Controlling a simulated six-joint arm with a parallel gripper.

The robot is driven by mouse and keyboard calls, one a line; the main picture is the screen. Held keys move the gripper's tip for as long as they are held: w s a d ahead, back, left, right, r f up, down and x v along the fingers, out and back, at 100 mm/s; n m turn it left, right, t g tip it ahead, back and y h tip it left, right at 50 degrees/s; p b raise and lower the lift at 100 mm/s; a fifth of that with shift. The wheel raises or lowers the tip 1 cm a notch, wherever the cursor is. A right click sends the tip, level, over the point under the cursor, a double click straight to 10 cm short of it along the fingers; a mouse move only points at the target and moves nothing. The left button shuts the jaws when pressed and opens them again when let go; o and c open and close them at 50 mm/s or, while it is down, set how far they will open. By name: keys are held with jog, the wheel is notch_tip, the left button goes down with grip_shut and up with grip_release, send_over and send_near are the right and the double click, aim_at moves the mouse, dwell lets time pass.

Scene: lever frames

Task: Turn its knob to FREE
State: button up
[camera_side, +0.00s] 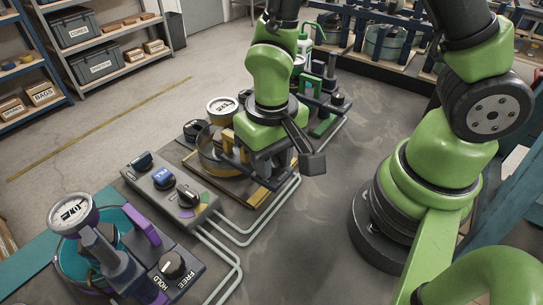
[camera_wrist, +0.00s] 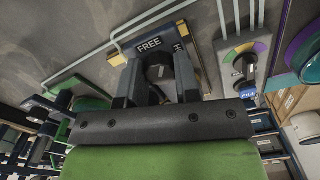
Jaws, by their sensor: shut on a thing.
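My gripper (camera_side: 266,160) is down at the near side of the middle station, which has an amber ring-shaped vessel (camera_side: 208,158) and a yellow-edged base (camera_side: 258,196). In the wrist view my gripper (camera_wrist: 158,84) has its two fingers on either side of a dark round knob (camera_wrist: 159,72) and is shut on it. The FREE label (camera_wrist: 149,44) shows beside the knob. Only the first letter of the other label (camera_wrist: 178,47) shows; a finger hides the rest. I cannot tell where the knob points. In the side view my gripper hides this knob.
A grey control box (camera_side: 170,190) with a blue FILL switch and a coloured dial stands left of the station. A teal and purple station (camera_side: 115,250) with its own FREE/HOLD knob is nearest the camera. A green station (camera_side: 325,100) stands behind. Pipes (camera_side: 270,228) run along the table.

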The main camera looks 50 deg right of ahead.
jog(key=shift+n, duration=2.2)
jog(key=o, duration=0.6)
jog(key=shift+o, duration=0.2)
notch_tip(320, 180, up, 10)
